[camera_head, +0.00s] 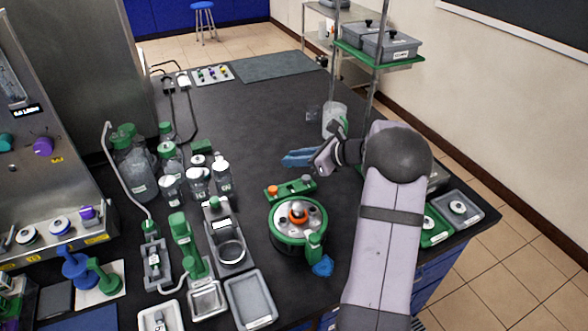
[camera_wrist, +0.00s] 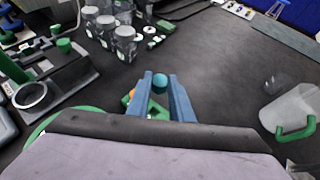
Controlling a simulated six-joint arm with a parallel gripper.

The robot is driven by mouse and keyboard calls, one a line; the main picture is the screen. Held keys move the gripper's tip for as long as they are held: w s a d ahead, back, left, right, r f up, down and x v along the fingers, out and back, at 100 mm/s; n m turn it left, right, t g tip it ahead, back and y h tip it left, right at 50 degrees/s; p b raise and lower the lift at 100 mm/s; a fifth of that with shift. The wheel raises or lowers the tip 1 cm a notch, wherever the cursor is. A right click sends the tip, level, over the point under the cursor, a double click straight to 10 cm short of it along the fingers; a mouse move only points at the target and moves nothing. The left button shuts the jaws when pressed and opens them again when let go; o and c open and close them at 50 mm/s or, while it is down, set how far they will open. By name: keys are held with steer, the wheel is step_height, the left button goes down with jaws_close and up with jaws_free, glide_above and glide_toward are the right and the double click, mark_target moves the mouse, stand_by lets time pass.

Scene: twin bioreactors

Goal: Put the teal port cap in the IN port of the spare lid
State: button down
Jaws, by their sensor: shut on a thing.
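My gripper (camera_head: 298,158) has long blue fingers and hangs over the bench, behind the green cap holder. In the wrist view its fingers (camera_wrist: 160,90) are shut on the teal port cap (camera_wrist: 159,83), a small round piece between the tips. The cap is not clear in the head view. A round metal lid (camera_head: 285,217) with a green rim and an orange centre knob stands in front of the holder, apart from my gripper. It looks like the spare lid; I cannot read its port labels. In the wrist view mostly its green rim shows, at lower left.
The green holder (camera_head: 276,194) carries an orange cap and a grey one. A clear jug (camera_head: 335,118) with a green handle stands behind my gripper. Glass bottles (camera_head: 198,180) and a grey stand (camera_head: 229,246) are at left.

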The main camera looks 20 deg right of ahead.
steer(key=s+a+f+n+g+y+p, duration=0.35)
steer(key=s+a+n+g+p, duration=0.55)
steer(key=s+a+n+g, duration=0.7)
steer(key=s+d+r+n+g+h+p, duration=0.1)
steer(key=s+d+n+g+h+p, duration=0.15)
steer(key=s+n+g+h, duration=0.75)
step_height(320, 180, up, 9)
steer(key=n+t+h, duration=1.1)
steer(key=n+t, duration=1.2)
steer(key=n, duration=0.5)
glide_above(279, 228)
steer(key=shift+y, duration=0.25)
steer(key=shift+f+p, duration=0.55)
steer(key=shift+f, duration=4.5)
steer(key=c, duration=1.6)
jaws_free()
